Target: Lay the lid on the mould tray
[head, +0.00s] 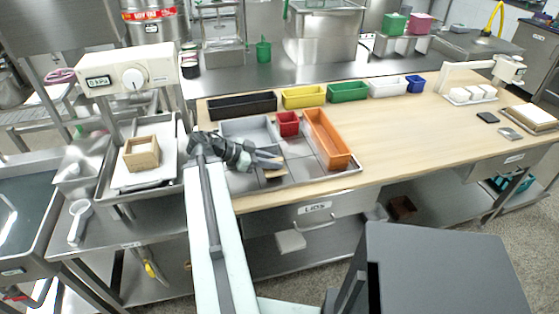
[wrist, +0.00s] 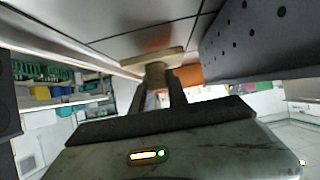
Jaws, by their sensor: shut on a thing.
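My gripper (head: 270,160) is over the grey compartmented tray (head: 345,176) on the wooden bench. It is shut on a small tan wooden lid (head: 273,173), mostly hidden by the fingers. In the wrist view my gripper (wrist: 159,78) has the brown knob (wrist: 156,72) of the lid (wrist: 140,60) between its fingers. I cannot tell whether the lid touches the tray. A square wooden box (head: 141,153), which looks like the mould tray, sits at the left on a white plate, well left of my gripper.
An orange bin (head: 326,138) and a red bin (head: 288,124) stand in the grey tray. Black, yellow, green, white and blue bins line the bench's back. A dial unit (head: 128,77) stands above the wooden box. The bench's right middle (head: 400,130) is clear.

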